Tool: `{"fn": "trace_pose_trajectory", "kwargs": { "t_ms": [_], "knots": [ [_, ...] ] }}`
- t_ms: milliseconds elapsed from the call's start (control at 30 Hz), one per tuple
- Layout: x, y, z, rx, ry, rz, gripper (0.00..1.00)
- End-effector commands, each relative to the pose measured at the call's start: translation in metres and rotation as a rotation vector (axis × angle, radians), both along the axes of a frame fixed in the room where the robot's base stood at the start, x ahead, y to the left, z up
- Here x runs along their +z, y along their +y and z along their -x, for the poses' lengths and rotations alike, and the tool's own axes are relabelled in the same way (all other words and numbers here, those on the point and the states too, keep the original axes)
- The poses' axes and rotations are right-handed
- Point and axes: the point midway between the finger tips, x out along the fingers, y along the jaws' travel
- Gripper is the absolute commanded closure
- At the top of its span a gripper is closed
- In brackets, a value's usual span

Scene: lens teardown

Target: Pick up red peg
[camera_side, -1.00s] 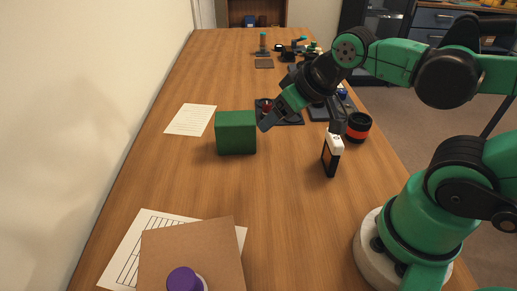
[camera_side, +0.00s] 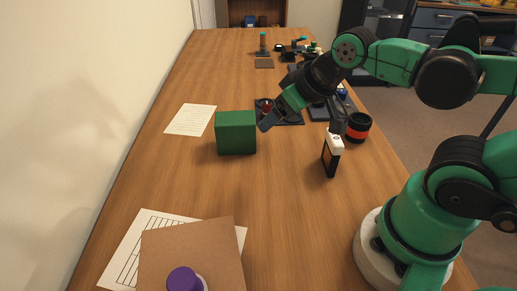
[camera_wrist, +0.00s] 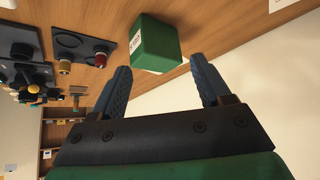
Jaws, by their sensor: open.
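The red peg (camera_wrist: 101,60) stands on a dark tray (camera_wrist: 81,44) in the wrist view, left of my gripper. In the side view a small red part (camera_side: 267,107) shows on the dark tray (camera_side: 292,122), partly hidden behind my gripper; it looks like the same peg. My gripper (camera_side: 266,125) is tilted down beside the green box. The peg is outside the fingers.
A green box (camera_side: 236,132) stands just left of my gripper. A yellow peg (camera_wrist: 65,65) is near the red one. A black and white device (camera_side: 331,153) and a black cylinder with a red band (camera_side: 358,127) stand to the right.

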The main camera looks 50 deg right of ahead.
Motion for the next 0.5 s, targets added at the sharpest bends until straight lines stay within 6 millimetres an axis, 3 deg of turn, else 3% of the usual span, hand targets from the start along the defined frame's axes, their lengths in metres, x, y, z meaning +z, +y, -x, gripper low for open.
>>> {"fn": "trace_pose_trajectory", "kwargs": {
  "t_ms": [267,500],
  "knots": [
    [-0.001,-0.015,-0.027,0.048,0.04,-0.054,0.29],
    [-0.017,-0.054,-0.073,0.177,0.002,-0.163,0.29]
  ]
}}
